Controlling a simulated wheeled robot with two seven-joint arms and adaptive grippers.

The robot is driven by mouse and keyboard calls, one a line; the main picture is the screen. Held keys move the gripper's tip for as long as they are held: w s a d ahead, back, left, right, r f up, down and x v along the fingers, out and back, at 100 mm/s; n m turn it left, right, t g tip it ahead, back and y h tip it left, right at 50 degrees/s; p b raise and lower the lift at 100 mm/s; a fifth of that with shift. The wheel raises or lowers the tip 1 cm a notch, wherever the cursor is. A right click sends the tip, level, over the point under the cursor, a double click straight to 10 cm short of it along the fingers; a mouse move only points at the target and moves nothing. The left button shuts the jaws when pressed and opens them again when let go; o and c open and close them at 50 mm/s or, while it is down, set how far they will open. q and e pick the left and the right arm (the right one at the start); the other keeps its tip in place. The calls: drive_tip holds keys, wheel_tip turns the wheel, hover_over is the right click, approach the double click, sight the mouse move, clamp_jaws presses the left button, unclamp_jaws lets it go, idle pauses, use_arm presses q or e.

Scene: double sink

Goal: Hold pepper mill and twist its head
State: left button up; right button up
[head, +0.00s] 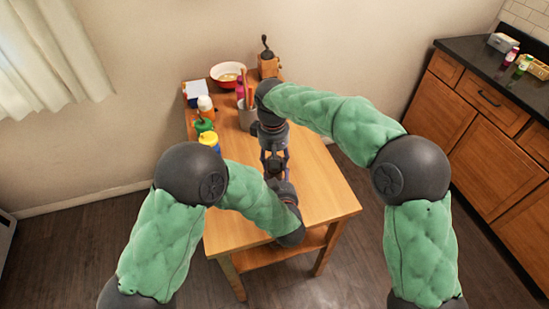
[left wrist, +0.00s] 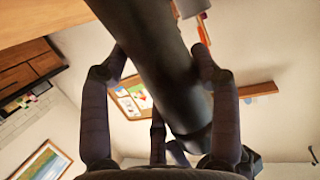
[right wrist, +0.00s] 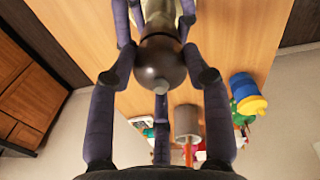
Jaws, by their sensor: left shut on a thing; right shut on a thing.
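The pepper mill shows in the right wrist view as a dark, round, glossy head (right wrist: 160,62) with a small grey knob on top. In the left wrist view its dark cylindrical body (left wrist: 160,50) runs between the fingers. My left gripper (left wrist: 160,68) is shut around the body. My right gripper (right wrist: 158,78) is shut on the head from above, one finger on each side. The left gripper's fingers show below the head in the right wrist view. In the head view the mill is mostly hidden between the two grippers, above the wooden table (head: 315,205).
The table's front right is clear.

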drive_tip(key=m, duration=0.4)
drive_tip(key=shift+f+m, duration=0.1)
drive_tip(key=shift+m, duration=0.2)
drive_tip(key=m, duration=1.4)
drive_tip(key=shift+m, duration=0.3)
drive_tip(key=o, duration=1.2)
drive_tip(key=shift+c, duration=0.2)
